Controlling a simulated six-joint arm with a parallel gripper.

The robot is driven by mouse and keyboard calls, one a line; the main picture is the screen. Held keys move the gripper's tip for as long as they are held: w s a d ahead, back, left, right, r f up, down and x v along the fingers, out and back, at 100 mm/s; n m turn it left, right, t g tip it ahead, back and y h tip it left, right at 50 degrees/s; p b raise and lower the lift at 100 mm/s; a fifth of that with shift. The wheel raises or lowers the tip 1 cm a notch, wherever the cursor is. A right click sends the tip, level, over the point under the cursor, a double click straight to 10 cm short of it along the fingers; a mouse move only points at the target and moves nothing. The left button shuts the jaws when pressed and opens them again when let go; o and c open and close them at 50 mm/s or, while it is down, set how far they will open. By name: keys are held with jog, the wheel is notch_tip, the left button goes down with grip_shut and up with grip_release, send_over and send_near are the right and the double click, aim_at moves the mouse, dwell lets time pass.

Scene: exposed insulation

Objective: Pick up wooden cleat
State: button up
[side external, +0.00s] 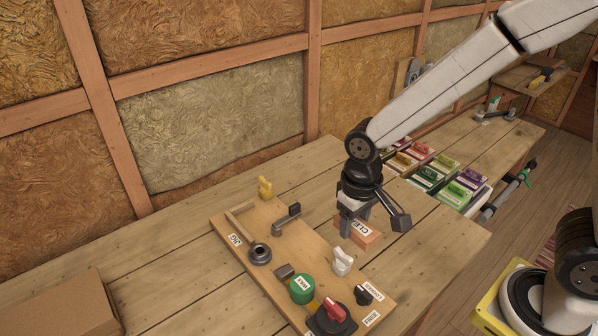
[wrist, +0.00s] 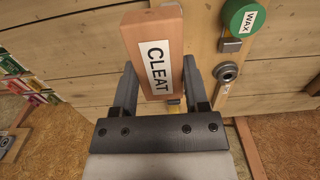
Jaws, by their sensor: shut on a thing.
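The wooden cleat is a reddish-brown block with a white label reading CLEAT. In the side view the cleat (side external: 369,239) is at the board's right edge, partly hidden by my gripper (side external: 357,224), which points down over it. In the wrist view the cleat (wrist: 133,28) sits between the two dark fingers of my gripper (wrist: 160,82), with its label facing the camera. My gripper is shut on the cleat. I cannot tell whether its underside touches the table.
A wooden board (side external: 240,254) beside the cleat carries a green WAX knob (side external: 302,289), a red-handled switch (side external: 333,311), a white toggle (side external: 341,262) and levers. Colourful labelled boxes (side external: 430,175) stand behind my gripper.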

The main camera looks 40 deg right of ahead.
aim_at(372, 232)
jog(key=shift+s+d+r, duration=0.15)
jog(key=shift+s+r, duration=0.15)
jog(key=shift+s, duration=0.35)
jog(key=shift+s+d+r, duration=0.1)
jog(key=shift+s+r, duration=0.2)
jog(key=shift+s, duration=0.3)
jog(key=shift+s+d+r, duration=0.15)
jog(key=shift+s+r, duration=0.15)
jog(key=shift+s, duration=0.35)
jog(key=shift+w, duration=0.1)
jog(key=w+a+f, duration=0.1)
jog(key=w+a, duration=0.2)
jog(key=w, duration=0.6)
jog(key=w+a+f, duration=0.2)
jog(key=w+a, duration=0.1)
jog(key=w, duration=0.6)
jog(key=w+a+f, duration=0.2)
jog(key=w+a, duration=0.2)
jog(key=w, duration=0.5)
jog(key=shift+f, duration=0.25)
